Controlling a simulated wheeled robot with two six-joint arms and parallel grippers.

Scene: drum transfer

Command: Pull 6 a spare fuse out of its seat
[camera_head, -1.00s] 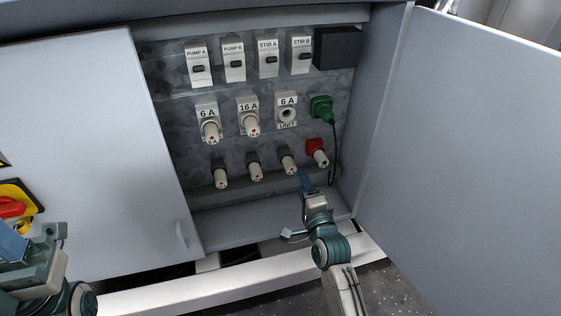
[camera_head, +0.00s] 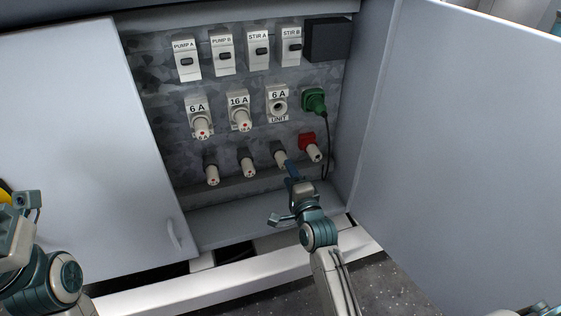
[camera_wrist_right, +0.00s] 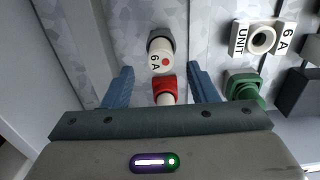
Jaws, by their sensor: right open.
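Several spare fuses sit in the bottom row of the panel. The third one from the left, a pale fuse (camera_head: 281,157) in a dark grey seat, is marked 6 A with a red dot in the right wrist view (camera_wrist_right: 160,58). My right gripper (camera_head: 290,168) is at this fuse, its blue finger partly overlapping it in the head view. In the wrist view the right gripper (camera_wrist_right: 160,70) is open, the fuse lying between and just beyond its fingertips, apart from both. My left gripper (camera_head: 22,205) is at the lower left edge, its fingers not clear.
A red seat with a pale fuse (camera_head: 309,146) is just right of the 6 A spare. A green plug (camera_head: 315,101) with a hanging cable is above it. The empty-looking 6 A UNIT holder (camera_head: 278,103) is in the middle row. The open cabinet door (camera_head: 455,150) stands right.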

